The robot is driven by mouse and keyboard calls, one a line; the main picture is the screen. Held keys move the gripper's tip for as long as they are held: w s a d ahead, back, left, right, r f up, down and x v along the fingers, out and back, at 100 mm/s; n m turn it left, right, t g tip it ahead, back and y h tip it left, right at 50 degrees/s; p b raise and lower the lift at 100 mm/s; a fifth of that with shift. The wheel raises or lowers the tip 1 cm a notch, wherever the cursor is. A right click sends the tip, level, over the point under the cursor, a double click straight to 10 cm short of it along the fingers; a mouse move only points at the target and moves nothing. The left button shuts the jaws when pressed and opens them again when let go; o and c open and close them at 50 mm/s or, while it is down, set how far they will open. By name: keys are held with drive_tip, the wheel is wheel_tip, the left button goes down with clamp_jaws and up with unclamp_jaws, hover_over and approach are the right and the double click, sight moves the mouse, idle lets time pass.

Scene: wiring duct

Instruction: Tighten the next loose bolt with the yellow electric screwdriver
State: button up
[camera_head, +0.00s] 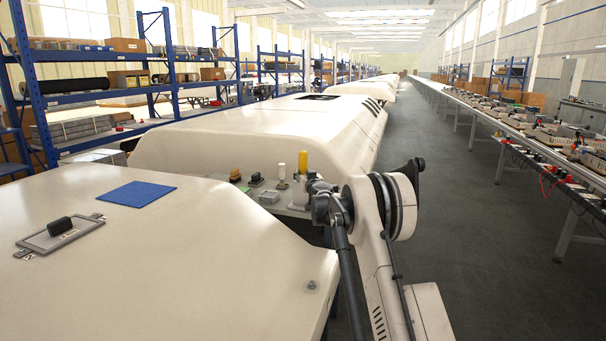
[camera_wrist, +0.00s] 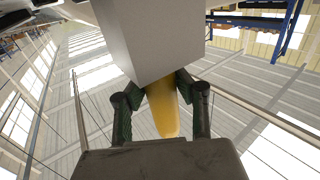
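The yellow electric screwdriver (camera_head: 302,162) stands out as an upright yellow cylinder beside my gripper (camera_head: 318,190) in the head view. In the wrist view its rounded yellow end (camera_wrist: 163,110) lies between the two fingers of my gripper (camera_wrist: 167,80). A pale grey block (camera_wrist: 155,38) covers part of it there, and the fingertips close in at both sides of this block. The screwdriver's tip is hidden. A small round bolt-like fitting (camera_head: 311,285) sits on the slope of the nearest white cover (camera_head: 180,270). I cannot tell whether it is loose.
Several small parts stand on a ledge (camera_head: 268,206) left of my gripper, including a white cylinder (camera_head: 282,172). A blue mat (camera_head: 136,194) and a grey plate with a black handle (camera_head: 60,228) lie on the near cover. The aisle floor (camera_head: 480,240) at right is clear.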

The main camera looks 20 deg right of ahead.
clamp_jaws()
drive_tip(key=shift+r, duration=0.1)
wheel_tip(320, 180, up, 18)
drive_tip(key=p, duration=0.3)
idle(0.4)
wheel_tip(320, 180, up, 11)
drive_tip(key=p, duration=0.7)
drive_tip(key=shift+r, duration=0.2)
idle(0.5)
